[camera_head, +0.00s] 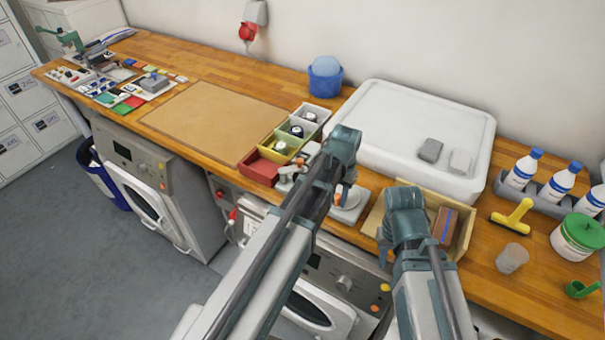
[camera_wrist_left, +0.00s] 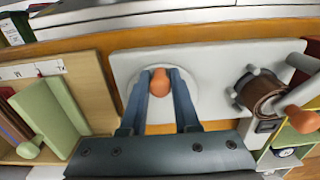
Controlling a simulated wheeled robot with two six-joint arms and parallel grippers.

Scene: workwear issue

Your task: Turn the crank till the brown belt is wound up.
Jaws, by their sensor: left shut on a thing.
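In the left wrist view, a brown belt roll (camera_wrist_left: 264,95) sits on a spool at the right end of a pale grey plate (camera_wrist_left: 215,75). An orange crank knob (camera_wrist_left: 160,83) stands over a round pale disc on the same plate. My left gripper (camera_wrist_left: 158,78) has its two blue fingers on either side of this knob and is shut on it. In the head view, my left gripper (camera_head: 340,190) is over the winder's pale base (camera_head: 352,208), and my arm hides much of the winder. My right gripper (camera_head: 384,245) hangs at a wooden tray; its finger gap is unclear.
The wooden tray (camera_head: 461,250) holds a brown and blue item. Small coloured bins (camera_head: 260,168) stand left of the winder. A white basin (camera_head: 400,112) with two grey blocks is behind. Bottles (camera_head: 523,168) and a yellow scraper (camera_head: 512,217) are at right. A brown mat (camera_head: 210,120) lies clear.

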